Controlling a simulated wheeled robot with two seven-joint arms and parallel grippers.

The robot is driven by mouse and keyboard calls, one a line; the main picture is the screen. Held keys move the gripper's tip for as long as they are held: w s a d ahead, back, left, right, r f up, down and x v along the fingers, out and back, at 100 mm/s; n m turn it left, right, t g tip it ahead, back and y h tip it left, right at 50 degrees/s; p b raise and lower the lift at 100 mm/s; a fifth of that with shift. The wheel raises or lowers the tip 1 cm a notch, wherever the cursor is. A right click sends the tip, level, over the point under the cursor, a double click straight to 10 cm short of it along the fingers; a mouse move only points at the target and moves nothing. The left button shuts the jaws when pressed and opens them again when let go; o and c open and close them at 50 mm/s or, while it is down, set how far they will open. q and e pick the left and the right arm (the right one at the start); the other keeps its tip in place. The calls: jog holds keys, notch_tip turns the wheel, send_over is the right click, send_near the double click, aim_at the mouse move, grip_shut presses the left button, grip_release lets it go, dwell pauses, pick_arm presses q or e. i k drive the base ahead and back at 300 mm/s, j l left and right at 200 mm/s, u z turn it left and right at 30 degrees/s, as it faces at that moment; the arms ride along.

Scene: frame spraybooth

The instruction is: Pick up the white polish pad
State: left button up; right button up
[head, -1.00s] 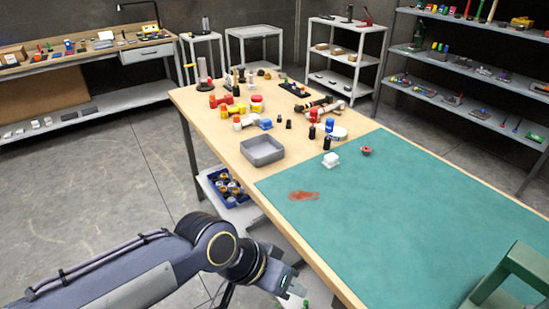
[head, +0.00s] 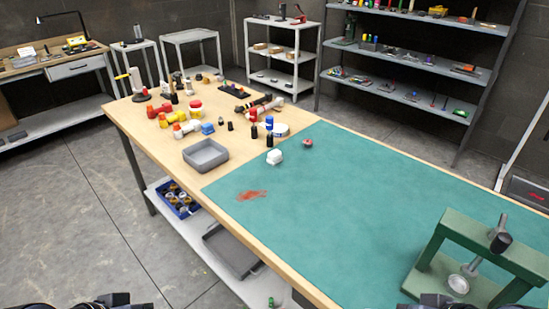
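A small white, blocky thing (head: 274,157) sits on the teal mat (head: 350,200) near its far left edge. A flat, round white thing (head: 281,130) lies beyond it, beside dark bottles with blue and red tops. I cannot tell for sure which of the two is the white polish pad; nothing touches the blocky one. Only dark parts of my arms show at the bottom left and bottom right edges. My gripper fingers are out of view, well short of both white things.
A grey tray (head: 206,154) stands left of the mat, and several coloured parts crowd the table's far end. A green press frame (head: 470,262) stands at the near right. A small red thing (head: 307,143) lies near the blocky white one. The mat's middle is clear.

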aim_at(274, 157)
jog(key=z, duration=0.5)
jog(key=i+j+z, duration=0.1)
jog(key=j+z, duration=0.15)
jog(key=z, duration=0.15)
jog(key=j+z, duration=0.35)
jog(key=i+j+z, duration=0.1)
jog(key=z, duration=0.3)
jog(key=j+z, duration=0.4)
jog(key=j, duration=0.3)
jog(key=k+j, duration=0.1)
jog(key=j, duration=0.2)
